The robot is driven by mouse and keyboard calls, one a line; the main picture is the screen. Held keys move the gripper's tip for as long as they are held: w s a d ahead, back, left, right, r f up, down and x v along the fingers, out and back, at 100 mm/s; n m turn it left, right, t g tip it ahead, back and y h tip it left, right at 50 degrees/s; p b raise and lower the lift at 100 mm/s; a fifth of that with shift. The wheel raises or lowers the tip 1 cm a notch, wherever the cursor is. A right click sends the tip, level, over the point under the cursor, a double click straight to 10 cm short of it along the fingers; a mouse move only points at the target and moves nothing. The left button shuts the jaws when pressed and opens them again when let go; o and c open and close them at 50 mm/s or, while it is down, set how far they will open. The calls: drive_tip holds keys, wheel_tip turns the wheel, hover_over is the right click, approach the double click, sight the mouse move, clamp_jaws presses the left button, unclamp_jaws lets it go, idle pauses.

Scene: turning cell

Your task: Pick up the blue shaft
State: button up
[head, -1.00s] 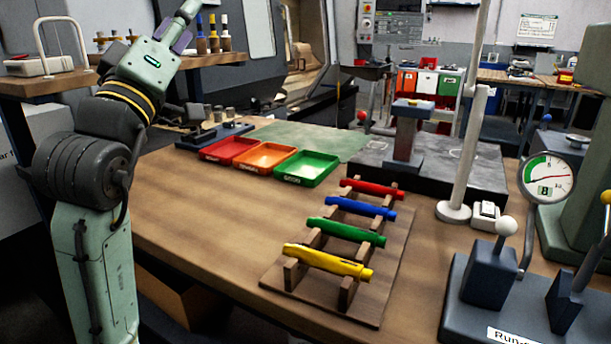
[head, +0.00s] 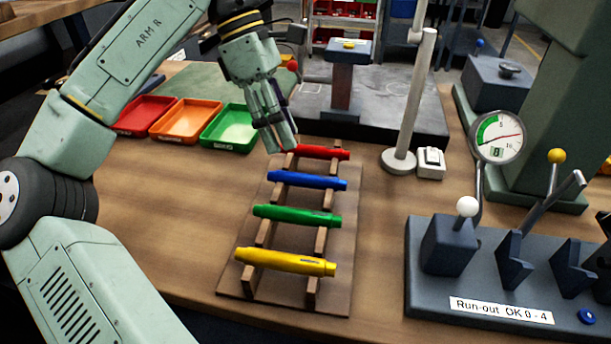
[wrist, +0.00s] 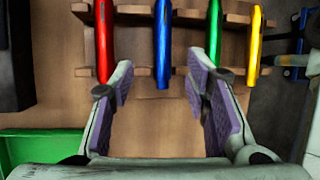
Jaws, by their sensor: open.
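The blue shaft (head: 307,180) lies across a wooden rack (head: 345,285) on the bench, between the red shaft (head: 322,153) and the green shaft (head: 297,216). The yellow shaft (head: 286,262) lies nearest the front. My gripper (head: 278,143) is over the rack's far left side, near the left end of the red shaft. In the wrist view my gripper (wrist: 163,85) is open and empty, with purple pads apart. The blue shaft (wrist: 162,45) there lies ahead of the gap between the fingers, and its lower end shows clear of the rack.
Red (head: 143,116), orange (head: 184,120) and green (head: 229,128) trays stand left of my gripper. A white post (head: 410,110) stands right of the rack. A run-out gauge (head: 497,137) with levers stands at the right. Bare bench lies left of the rack.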

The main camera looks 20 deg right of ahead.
sight(303, 174)
drive_tip(key=shift+s+p+x, duration=0.15)
drive_tip(key=shift+p+x, duration=0.05)
drive_tip(key=shift+x, duration=1.7)
drive_tip(key=shift+s+p+x, duration=0.15)
drive_tip(key=shift+p+x, duration=0.05)
drive_tip(key=shift+x, duration=1.7)
drive_tip(key=shift+d+r, duration=0.1)
drive_tip(key=shift+r, duration=0.05)
drive_tip(key=shift+c, duration=0.6)
clamp_jaws()
